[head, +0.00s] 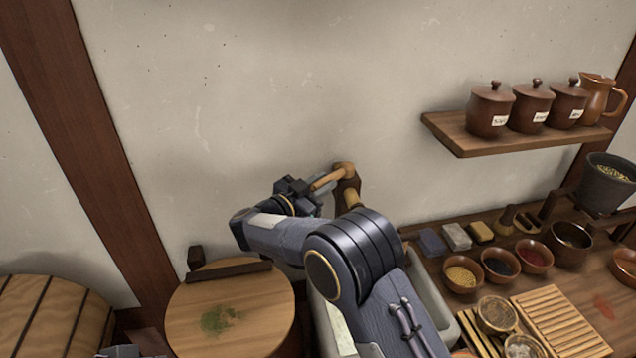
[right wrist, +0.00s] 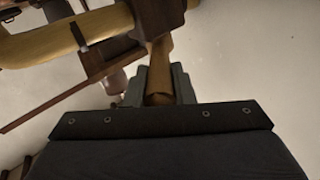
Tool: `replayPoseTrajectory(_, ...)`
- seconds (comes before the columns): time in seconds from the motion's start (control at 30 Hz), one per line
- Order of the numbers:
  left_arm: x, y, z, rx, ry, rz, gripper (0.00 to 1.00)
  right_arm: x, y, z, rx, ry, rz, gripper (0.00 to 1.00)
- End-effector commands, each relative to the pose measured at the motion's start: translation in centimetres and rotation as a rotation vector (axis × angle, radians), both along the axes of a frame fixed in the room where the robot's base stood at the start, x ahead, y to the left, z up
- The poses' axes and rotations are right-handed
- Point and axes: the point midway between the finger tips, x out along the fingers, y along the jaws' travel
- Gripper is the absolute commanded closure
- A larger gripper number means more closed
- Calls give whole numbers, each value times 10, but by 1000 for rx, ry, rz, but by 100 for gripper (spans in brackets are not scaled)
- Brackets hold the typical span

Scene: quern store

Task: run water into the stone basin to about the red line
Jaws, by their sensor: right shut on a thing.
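The wooden tap (head: 346,178) stands against the wall behind the stone basin (head: 432,292). My right gripper (head: 312,190) is at the tap's lever. In the right wrist view the fingers (right wrist: 158,90) are shut on the wooden lever (right wrist: 160,65), and the tap's yellowish pipe (right wrist: 60,42) shows at the upper left. My right arm covers most of the basin, so its inside, the water level and the red line are hidden. I see no running water. A small dark part at the bottom left edge looks like my left gripper (head: 118,351); its fingers are not clear.
A round wooden board (head: 265,315) with a green smear lies left of the basin. A barrel (head: 45,318) stands at the far left. On the right are small bowls (head: 462,274), a slatted rack (head: 560,325) and a dark pot (head: 608,185). A shelf (head: 500,140) holds lidded jars.

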Motion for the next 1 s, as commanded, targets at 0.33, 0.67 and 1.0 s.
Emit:
replayPoseTrajectory(0.33,0,0,14,0,0,0,46,11,8,0,2,1,-162,100)
replayPoseTrajectory(0.67,0,0,17,0,0,0,46,15,12,-1,1,1,-227,100)
replayPoseTrajectory(1.0,0,0,18,0,0,0,46,16,12,-1,2,0,-234,100)
